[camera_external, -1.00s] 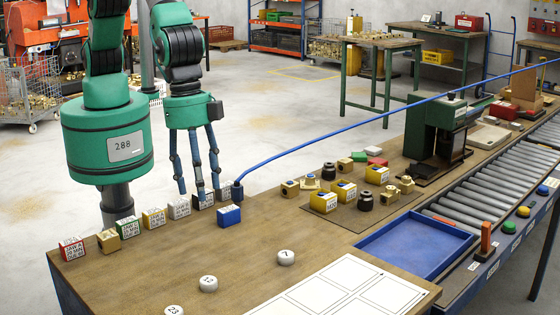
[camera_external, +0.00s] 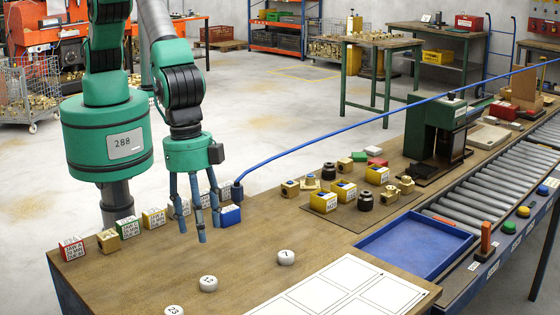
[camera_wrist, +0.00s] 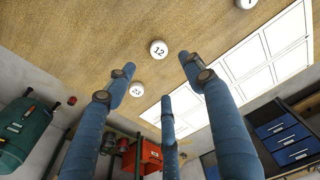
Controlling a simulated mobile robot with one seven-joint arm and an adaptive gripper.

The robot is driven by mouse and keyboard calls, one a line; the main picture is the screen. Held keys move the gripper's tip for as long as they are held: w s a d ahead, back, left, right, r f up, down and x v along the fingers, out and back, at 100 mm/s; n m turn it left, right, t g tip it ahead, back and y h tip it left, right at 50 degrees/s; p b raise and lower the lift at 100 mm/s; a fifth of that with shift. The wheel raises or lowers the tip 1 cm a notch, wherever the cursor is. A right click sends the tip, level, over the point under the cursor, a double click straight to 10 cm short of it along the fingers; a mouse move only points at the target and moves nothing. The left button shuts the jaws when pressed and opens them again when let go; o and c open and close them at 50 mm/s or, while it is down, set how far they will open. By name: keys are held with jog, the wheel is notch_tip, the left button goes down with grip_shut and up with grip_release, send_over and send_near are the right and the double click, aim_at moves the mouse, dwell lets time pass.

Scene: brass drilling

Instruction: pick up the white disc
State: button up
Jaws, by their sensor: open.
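Three white discs with black numbers lie flat and apart on the wooden bench. The disc marked 7 (camera_external: 286,257) is farthest right, the disc marked 12 (camera_external: 208,283) is in the middle, and the disc marked 23 (camera_external: 174,310) is at the bottom edge. The wrist view shows disc 12 (camera_wrist: 158,48) beyond the fingertips, disc 23 (camera_wrist: 136,89) between the fingers, and disc 7 (camera_wrist: 245,3) cut off at the top. My gripper (camera_external: 200,233) has three blue fingers, spread open and empty. It hangs above the bench, behind disc 12 in the external view.
A blue block (camera_external: 230,215) stands just right of my fingers. Labelled blocks, including a red one (camera_external: 72,248), line the bench's back left edge. A white grid sheet (camera_external: 345,290) and a blue tray (camera_external: 418,243) lie to the right. Bench around the discs is clear.

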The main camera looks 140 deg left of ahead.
send_over(208, 280)
jog(key=shift+s+f, duration=0.15)
jog(key=shift+f, duration=1.85)
jog(key=shift+s+f, duration=0.1)
jog(key=shift+f, duration=1.85)
jog(key=shift+f, duration=0.1)
jog(key=shift+w+f+p, duration=0.2)
jog(key=shift+f+p, duration=0.3)
jog(key=shift+f, duration=1.95)
jog(key=c, duration=1)
